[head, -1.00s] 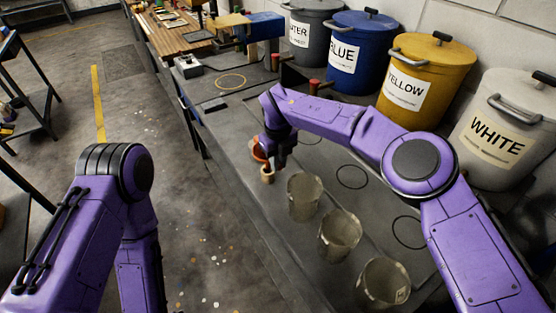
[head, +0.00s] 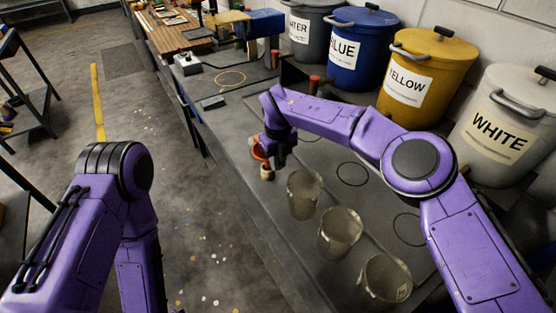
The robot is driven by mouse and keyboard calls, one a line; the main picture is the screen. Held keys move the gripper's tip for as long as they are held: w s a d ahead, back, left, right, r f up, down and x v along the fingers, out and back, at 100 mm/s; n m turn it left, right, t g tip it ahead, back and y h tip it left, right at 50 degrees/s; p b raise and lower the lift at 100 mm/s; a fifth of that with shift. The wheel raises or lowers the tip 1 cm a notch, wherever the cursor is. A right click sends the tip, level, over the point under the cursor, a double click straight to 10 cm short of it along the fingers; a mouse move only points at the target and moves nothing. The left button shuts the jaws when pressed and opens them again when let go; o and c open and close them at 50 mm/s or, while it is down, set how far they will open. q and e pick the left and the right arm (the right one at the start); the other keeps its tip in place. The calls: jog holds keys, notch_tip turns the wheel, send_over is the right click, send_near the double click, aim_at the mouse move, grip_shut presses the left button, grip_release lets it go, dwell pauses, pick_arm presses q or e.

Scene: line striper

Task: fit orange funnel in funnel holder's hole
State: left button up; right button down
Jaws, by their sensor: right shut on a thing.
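The orange funnel (head: 258,153) is at my right gripper (head: 276,160), above the near-left edge of the grey bench. The gripper is shut on it; the dark fingers hide part of the funnel. A small tan piece (head: 267,174) shows just below the fingers; I cannot tell whether it belongs to the funnel. I cannot make out the funnel holder or its hole for certain. My left arm is at the left, and its gripper is not in view.
Several clear beakers stand in a row along the bench (head: 222,126), the closest one (head: 304,194) just right of my right gripper. Blue (head: 372,38), yellow (head: 447,62) and white (head: 536,105) labelled bins line the back. Open floor lies left of the bench.

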jog(key=shift+f+b, duration=0.8)
jog(key=shift+f, duration=0.3)
dwell(0.8)
jog(key=shift+f+b, duration=0.6)
jog(key=shift+f, duration=0.15)
dwell(0.9)
jog(key=shift+f, duration=0.2)
jog(key=c, duration=1)
grip_release()
jog(key=shift+r, duration=0.1)
